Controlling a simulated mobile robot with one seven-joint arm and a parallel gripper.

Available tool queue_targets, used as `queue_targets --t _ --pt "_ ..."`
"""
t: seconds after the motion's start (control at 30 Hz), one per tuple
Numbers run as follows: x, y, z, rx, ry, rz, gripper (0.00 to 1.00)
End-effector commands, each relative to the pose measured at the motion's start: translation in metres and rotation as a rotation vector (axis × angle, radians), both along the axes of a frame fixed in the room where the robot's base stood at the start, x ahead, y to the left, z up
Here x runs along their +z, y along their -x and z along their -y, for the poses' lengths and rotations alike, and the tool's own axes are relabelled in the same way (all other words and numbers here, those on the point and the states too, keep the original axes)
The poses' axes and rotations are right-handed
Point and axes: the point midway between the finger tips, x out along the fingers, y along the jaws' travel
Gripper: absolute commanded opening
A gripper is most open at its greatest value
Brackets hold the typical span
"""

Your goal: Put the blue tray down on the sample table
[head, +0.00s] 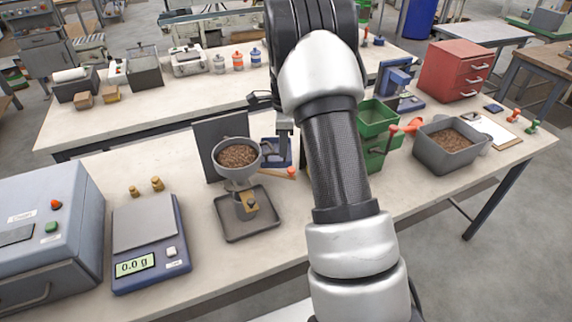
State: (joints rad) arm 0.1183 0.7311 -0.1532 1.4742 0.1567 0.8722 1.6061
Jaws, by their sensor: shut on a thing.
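My gripper (284,142) points down behind the funnel, partly hidden by my own arm. It is shut on a small blue tray (274,153), seen just under the fingers. The tray's right part is hidden behind my arm, and I cannot tell whether it touches the bench top. The front bench (180,265) has a pale top and lies under the gripper. A second pale bench (195,100) stands behind it. No label shows which table is the sample table.
A funnel of brown pellets (237,157) on a stand is just left of the gripper. A scale (150,245) reading 0.0 g stands at front left. Green boxes (378,115), a grey pellet bin (448,160) and red drawers (452,72) are at right. The rear bench's middle is clear.

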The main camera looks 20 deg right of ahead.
Motion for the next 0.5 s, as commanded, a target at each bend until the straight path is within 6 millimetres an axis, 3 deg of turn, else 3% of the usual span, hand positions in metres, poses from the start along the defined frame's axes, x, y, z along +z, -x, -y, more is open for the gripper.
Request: queue_targets --t 0.1,0.37,0.5 --pt "-0.022 0.001 0.001 -0.001 0.000 -0.001 0.00" --pt "-0.042 0.000 0.000 -0.001 0.000 0.000 0.00" --pt "-0.063 0.000 0.001 -0.001 0.000 -0.002 0.00"
